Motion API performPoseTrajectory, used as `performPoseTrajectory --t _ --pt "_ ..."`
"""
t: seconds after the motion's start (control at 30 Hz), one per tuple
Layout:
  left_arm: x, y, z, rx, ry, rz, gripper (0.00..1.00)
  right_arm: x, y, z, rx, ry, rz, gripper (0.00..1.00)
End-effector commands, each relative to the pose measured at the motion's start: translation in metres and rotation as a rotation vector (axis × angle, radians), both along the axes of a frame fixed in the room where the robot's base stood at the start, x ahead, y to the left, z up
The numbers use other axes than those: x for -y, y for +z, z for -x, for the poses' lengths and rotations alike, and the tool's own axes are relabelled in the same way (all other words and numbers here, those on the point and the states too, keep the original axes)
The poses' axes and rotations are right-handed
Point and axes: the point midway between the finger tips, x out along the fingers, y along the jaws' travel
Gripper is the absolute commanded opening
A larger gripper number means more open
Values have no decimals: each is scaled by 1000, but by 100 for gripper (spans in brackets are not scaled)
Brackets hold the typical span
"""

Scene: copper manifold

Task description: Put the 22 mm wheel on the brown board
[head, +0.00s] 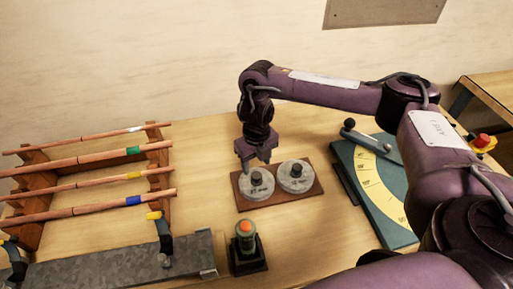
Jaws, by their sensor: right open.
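The brown board (308,194) lies on the table near the middle of the head view. Two grey discs with dark knobs rest on it side by side: a left wheel (257,191) and a right wheel (296,184). Their printed labels are too small to tell which is the 22 mm wheel. My right gripper (255,164) points down just above the left wheel's knob, with its fingers apart and nothing seen between them. I cannot tell whether the fingers reach around the knob. My left gripper is not in view.
A wooden rack (33,205) with several copper pipes stands left. A grey metal slab (110,262) with clamps lies in front of it. A dark post with an orange top (246,228) stands before the board. A teal plate with a yellow dial (378,190) lies right.

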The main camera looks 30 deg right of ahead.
Motion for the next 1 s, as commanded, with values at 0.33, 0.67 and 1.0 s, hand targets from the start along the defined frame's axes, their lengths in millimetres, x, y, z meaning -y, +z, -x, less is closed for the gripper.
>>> performPoseTrajectory --t 0.33,0.67,1.0 --pt "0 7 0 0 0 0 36 0 48 0 1 1 1 54" --pt "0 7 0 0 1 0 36 0 53 1 -2 -1 0 54" --pt "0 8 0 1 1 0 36 0 53 1 -1 0 0 54"
